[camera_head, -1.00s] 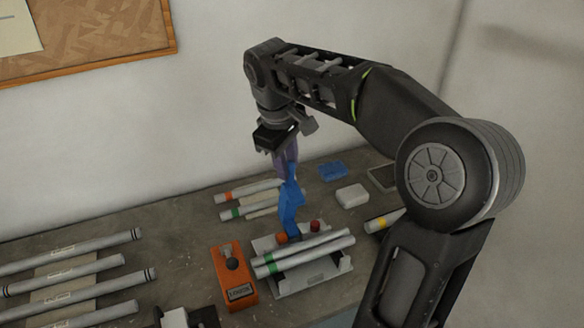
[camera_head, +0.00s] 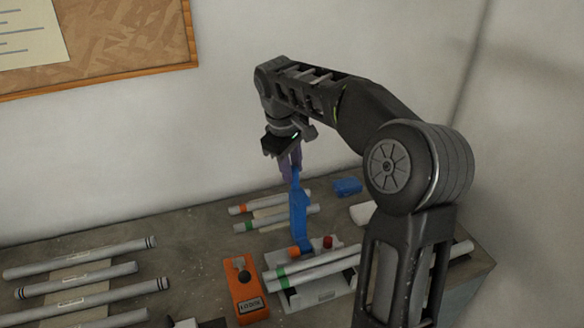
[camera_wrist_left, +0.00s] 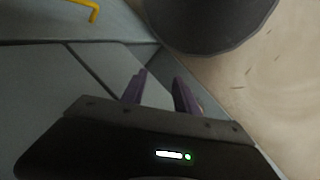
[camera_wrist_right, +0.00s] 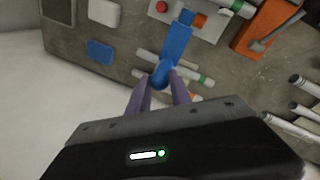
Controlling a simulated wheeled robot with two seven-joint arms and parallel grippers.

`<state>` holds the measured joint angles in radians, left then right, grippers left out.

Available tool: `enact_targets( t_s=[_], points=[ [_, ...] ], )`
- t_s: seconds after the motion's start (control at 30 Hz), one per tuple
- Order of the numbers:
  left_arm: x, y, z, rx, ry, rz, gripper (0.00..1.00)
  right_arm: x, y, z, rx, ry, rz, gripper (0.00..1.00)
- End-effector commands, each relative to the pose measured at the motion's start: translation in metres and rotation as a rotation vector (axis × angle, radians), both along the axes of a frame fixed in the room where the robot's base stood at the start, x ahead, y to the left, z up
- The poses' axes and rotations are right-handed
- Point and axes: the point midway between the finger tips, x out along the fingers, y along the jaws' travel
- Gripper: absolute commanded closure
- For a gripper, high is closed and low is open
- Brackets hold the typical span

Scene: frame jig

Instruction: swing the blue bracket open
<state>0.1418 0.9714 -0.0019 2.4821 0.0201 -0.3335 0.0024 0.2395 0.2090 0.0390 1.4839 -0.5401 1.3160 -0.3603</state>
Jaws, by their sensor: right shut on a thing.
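The blue bracket (camera_head: 299,212) stands nearly upright over the back of the pale jig (camera_head: 318,293) in the head view. Its lower end is by an orange block and a red knob (camera_head: 327,242). My right gripper (camera_head: 292,170) is shut on its top end. The right wrist view shows the bracket (camera_wrist_right: 175,50) running from between the fingers (camera_wrist_right: 160,88) to the jig. Two pale tubes (camera_head: 310,268), one with a green band, lie across the jig. My left gripper (camera_wrist_left: 160,88) shows only in its wrist view, with fingers apart and nothing between them.
An orange block with a lever (camera_head: 243,287) stands left of the jig. Several tubes (camera_head: 80,270) lie on the left of the table. More tubes (camera_head: 275,222) lie behind the bracket, with a small blue box (camera_head: 347,187) to the right. A wall closes the back.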

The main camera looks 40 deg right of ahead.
Motion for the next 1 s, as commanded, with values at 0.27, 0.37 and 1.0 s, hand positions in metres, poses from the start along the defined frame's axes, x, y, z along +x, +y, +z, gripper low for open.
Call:
enact_targets(
  t_s=[0.27,0.37,1.0],
  points=[
    [0.000,0.000,0.000,0.000,0.000,0.000,0.64,0.000,-0.001,0.000,-0.003,-0.002,-0.001,0.56],
    [0.000,0.000,0.000,0.000,0.000,0.000,0.64,0.000,-0.001,0.000,-0.002,-0.002,-0.001,0.54],
    [0.000,0.000,-0.003,0.000,0.000,0.000,0.64,-0.039,0.012,0.016,-0.002,-0.002,-0.002,0.54]
  ],
)
